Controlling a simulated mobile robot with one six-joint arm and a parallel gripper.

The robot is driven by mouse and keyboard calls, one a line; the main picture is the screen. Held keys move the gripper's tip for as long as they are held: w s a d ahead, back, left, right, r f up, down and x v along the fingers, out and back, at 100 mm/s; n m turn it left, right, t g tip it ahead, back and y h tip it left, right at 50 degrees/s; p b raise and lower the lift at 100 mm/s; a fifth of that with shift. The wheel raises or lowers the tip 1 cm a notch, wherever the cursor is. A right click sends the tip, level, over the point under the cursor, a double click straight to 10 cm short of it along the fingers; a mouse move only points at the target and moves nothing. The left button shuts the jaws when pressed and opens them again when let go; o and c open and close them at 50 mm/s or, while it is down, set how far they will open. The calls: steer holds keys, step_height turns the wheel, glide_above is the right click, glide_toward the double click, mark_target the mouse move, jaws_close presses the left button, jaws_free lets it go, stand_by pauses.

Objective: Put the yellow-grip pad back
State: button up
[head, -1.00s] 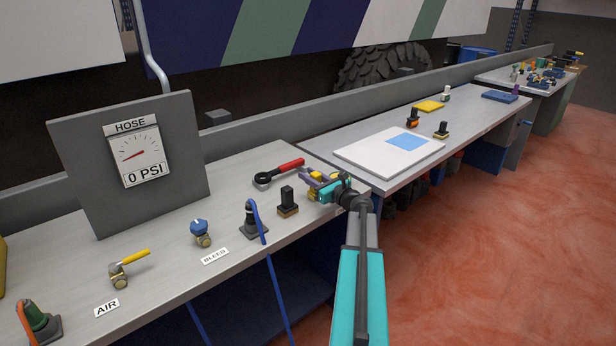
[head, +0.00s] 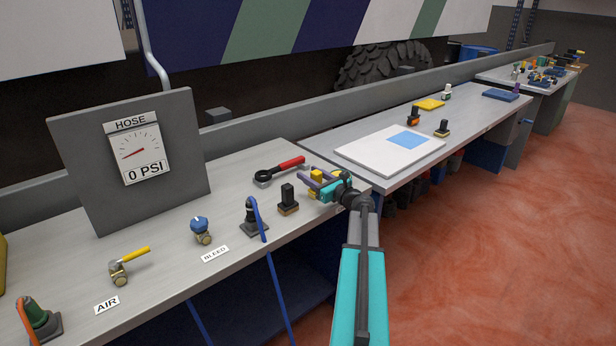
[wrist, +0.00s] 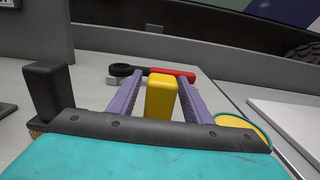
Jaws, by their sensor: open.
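The yellow grip (wrist: 161,97) stands upright between my gripper's two purple fingers in the wrist view, with narrow gaps at its sides. Its lower part and any pad under it are hidden by my gripper. My gripper (head: 314,181) is open around it at the right end of the near bench in the head view, where the yellow grip (head: 316,175) shows only in part. A yellow disc with a green rim (wrist: 243,130) lies to the right of the fingers, partly covered by my gripper.
A black-grip block (head: 288,200) stands close left of my gripper. A red-handled ratchet wrench (head: 280,171) lies behind it. A white board with a blue square (head: 375,155) lies on the bench to the right.

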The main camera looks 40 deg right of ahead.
steer(key=s+a+b, duration=0.1)
steer(key=s+b, duration=0.1)
steer(key=s, duration=1.1)
steer(key=shift+s+r, duration=0.2)
stand_by(0.3)
